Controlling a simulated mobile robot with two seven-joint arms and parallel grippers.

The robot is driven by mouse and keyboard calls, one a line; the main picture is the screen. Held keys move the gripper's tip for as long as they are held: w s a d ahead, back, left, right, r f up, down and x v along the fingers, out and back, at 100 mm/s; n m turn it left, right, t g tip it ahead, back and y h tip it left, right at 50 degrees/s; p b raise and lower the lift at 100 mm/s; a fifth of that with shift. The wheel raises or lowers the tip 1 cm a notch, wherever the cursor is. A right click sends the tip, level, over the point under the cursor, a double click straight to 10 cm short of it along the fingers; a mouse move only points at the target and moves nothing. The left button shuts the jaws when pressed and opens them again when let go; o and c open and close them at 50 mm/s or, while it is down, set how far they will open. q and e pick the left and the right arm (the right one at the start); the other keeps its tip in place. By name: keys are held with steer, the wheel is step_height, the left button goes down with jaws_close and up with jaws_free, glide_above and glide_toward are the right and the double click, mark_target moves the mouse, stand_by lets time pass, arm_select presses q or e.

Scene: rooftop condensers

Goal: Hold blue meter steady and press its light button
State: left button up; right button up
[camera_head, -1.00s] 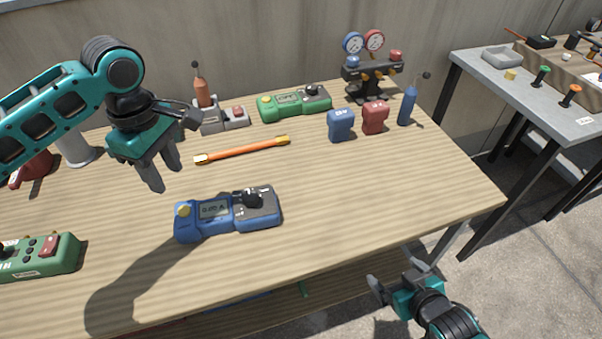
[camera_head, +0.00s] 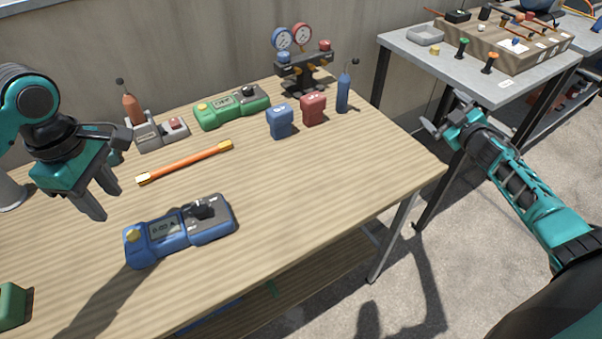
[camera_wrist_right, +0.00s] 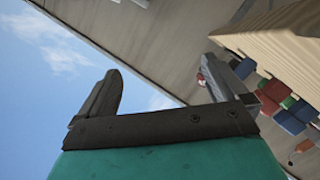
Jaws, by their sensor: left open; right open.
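The blue meter (camera_head: 180,230) lies flat on the wooden table, with a display, a dark dial and a yellow button (camera_head: 132,237) at its left end. I cannot tell which control is the light button. My left gripper (camera_head: 104,203) is open and empty, pointing down above the table to the upper left of the meter. My right gripper (camera_head: 443,118) is open and empty, off the table's right edge and well away from the meter. Its open fingers (camera_wrist_right: 163,85) also show in the right wrist view.
A grey table (camera_head: 490,90) is at right. The wood around the blue meter is clear.

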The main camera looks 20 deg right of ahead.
steer(key=w+a+r+n+y, duration=0.1)
steer(key=w+a+n+y, duration=0.25)
steer(key=a+n, duration=0.3)
steer(key=w+a+r+n+y, duration=0.1)
steer(key=w+a+n+y, duration=0.25)
steer(key=a+n, duration=0.35)
steer(key=n+g+y, duration=1)
steer(key=n+g, duration=0.6)
steer(key=n, duration=1.8)
glide_toward(202, 216)
steer(key=w+d, duration=0.3)
steer(key=shift+w+f, duration=0.1)
steer(key=shift+f, duration=0.2)
steer(key=shift+s+a+f+n+g, duration=0.15)
steer(key=shift+s+a+n+g, duration=0.3)
steer(key=shift+n, duration=0.2)
steer(key=shift+a+f, duration=0.15)
steer(key=shift+a, duration=0.2)
steer(key=x, duration=1.2)
steer(key=shift+f, duration=0.1)
